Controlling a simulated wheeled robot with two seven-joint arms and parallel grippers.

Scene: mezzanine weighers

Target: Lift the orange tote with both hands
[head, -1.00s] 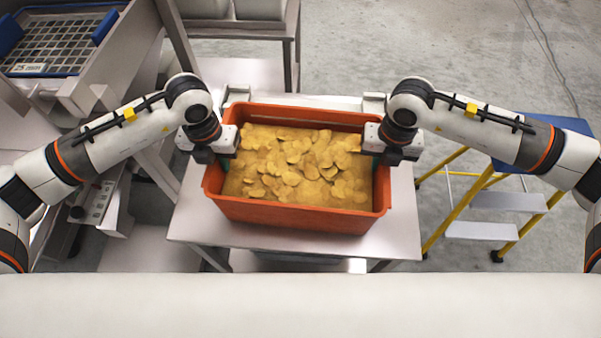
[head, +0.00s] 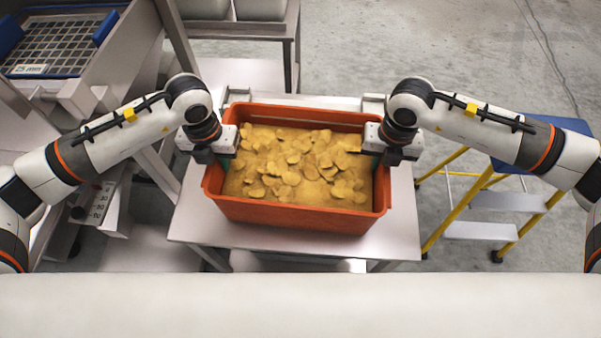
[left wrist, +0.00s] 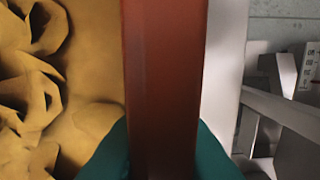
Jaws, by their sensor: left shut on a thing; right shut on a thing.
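The orange tote (head: 290,212), filled with yellow chips (head: 290,172), is on a grey metal table (head: 395,235). I cannot tell whether its underside touches the table. My left gripper (head: 222,156) is shut on the tote's left wall. In the left wrist view the teal fingertips (left wrist: 160,150) stand on either side of the orange-brown wall (left wrist: 163,70), with chips on one side. My right gripper (head: 378,158) is shut on the tote's right wall. Its fingertips are mostly hidden by the gripper body.
A yellow step stool (head: 495,200) with a blue top stands close to the table's right. A weigher frame with a blue-edged grid tray (head: 55,45) is at the upper left. A metal bench (head: 245,30) stands behind. Grey floor is open at the upper right.

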